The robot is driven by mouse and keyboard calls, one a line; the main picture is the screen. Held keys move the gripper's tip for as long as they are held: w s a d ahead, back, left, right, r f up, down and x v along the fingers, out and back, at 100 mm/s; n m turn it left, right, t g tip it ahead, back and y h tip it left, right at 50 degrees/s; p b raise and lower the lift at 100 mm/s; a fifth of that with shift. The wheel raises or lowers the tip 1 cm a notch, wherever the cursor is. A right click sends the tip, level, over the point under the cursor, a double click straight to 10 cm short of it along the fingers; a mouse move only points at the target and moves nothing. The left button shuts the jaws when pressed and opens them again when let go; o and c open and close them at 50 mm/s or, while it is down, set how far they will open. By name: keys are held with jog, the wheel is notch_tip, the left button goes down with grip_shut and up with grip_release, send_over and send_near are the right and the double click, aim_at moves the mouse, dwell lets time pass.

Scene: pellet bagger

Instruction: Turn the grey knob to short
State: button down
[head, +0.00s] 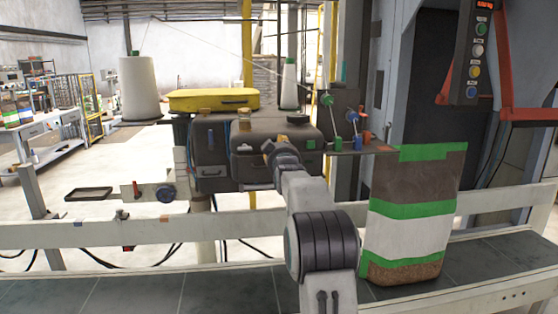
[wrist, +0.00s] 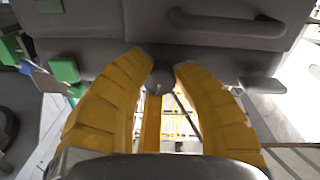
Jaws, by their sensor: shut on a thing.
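The grey knob (wrist: 158,82) is a small dark grey rounded piece at the front of the dark grey machine head, seen in the wrist view. My gripper (wrist: 164,66) has two curved yellow fingers, one on each side of the knob. They are closed on it, and the knob sits between the fingertips. In the head view my wrist hides the knob and most of the gripper, in front of the dark sewing head (head: 210,140). No setting marks can be read, so I cannot tell which way the knob points.
A filled brown, white and green bag (head: 412,220) stands on the conveyor (head: 130,295) to the right. A pale rail (head: 100,236) runs along the conveyor. A yellow case (head: 214,100) tops the machine, with a white thread cone (head: 139,88) to its left. Green blocks (wrist: 62,70) lie left of the fingers.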

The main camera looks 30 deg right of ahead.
jog(key=shift+a+r+n+b, duration=0.1)
jog(key=shift+r+n+b, duration=0.05)
jog(key=shift+n+b, duration=0.85)
jog(key=c, duration=0.9)
grip_release()
jog(key=shift+w, duration=0.1)
jog(key=shift+c, duration=0.2)
jog(key=v, duration=1.2)
jog(key=shift+f, duration=0.25)
